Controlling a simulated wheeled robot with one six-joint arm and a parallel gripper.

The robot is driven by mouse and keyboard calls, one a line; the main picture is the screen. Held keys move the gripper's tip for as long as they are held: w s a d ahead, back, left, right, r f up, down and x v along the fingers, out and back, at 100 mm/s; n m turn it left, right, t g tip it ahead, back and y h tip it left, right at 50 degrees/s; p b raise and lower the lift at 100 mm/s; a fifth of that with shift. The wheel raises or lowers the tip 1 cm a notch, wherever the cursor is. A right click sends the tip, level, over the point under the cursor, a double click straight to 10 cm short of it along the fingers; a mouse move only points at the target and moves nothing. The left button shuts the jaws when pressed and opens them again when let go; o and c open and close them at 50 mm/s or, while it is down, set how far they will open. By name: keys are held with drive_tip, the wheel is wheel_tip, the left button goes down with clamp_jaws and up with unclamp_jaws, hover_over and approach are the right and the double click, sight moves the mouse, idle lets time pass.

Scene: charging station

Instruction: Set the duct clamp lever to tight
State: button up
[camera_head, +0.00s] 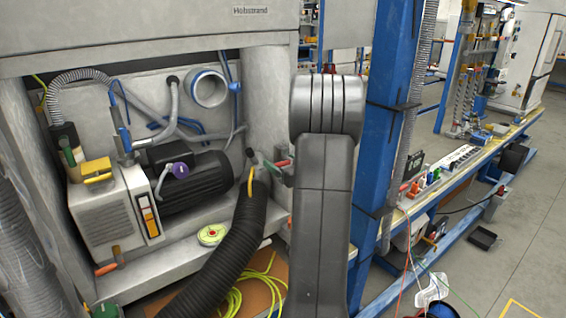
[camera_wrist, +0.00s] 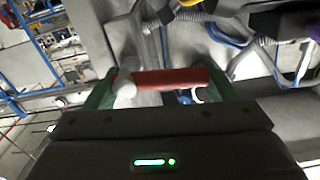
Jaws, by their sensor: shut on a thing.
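The duct clamp lever appears to be the red-handled bar (camera_wrist: 165,79) in the wrist view, with a pale rounded end at its left. It lies between the two green fingers of my gripper (camera_wrist: 160,90), which is shut on it. In the head view the red handle (camera_head: 283,163) shows small beside the upper end of the black corrugated duct (camera_head: 235,240), just left of my grey arm. My arm hides much of my gripper (camera_head: 277,170) there. The lever's pivot and any tight marking cannot be made out.
A black motor (camera_head: 195,182) and a grey box with a yellow handle (camera_head: 97,170) stand in the machine recess at left. A blue post (camera_head: 385,130) stands close to the right of my arm. A cluttered bench (camera_head: 455,165) runs behind it; open floor lies far right.

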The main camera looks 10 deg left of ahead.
drive_tip(key=m+p, duration=0.1)
drive_tip(key=r+m+p, duration=0.1)
drive_tip(key=m+p, duration=0.1)
drive_tip(key=m, duration=0.1)
drive_tip(key=shift+w+d+r, duration=0.2)
drive_tip(key=shift+r, duration=0.05)
drive_tip(key=m+p, duration=0.2)
drive_tip(key=m, duration=0.1)
drive_tip(key=m+p, duration=0.1)
drive_tip(key=p, duration=0.1)
drive_tip(key=shift+w+d+r+m, duration=0.3)
drive_tip(key=shift+w+r+m, duration=0.05)
drive_tip(key=shift+r+m, duration=0.05)
drive_tip(key=m+p, duration=0.2)
drive_tip(key=m, duration=0.1)
drive_tip(key=w+d+m+p, duration=0.1)
drive_tip(key=m, duration=0.1)
drive_tip(key=shift+r+p, duration=0.2)
drive_tip(key=shift+p, duration=0.15)
drive_tip(key=shift+w+d+f+m+p, duration=0.15)
drive_tip(key=shift+m+p, duration=0.25)
drive_tip(key=shift+m, duration=0.35)
drive_tip(key=shift+w+d+m+p, duration=0.1)
drive_tip(key=shift+m+p, duration=0.25)
drive_tip(key=shift+m, duration=0.4)
drive_tip(key=o, duration=1.4)
drive_tip(key=shift+c, duration=0.2)
drive_tip(key=shift+d, duration=0.1)
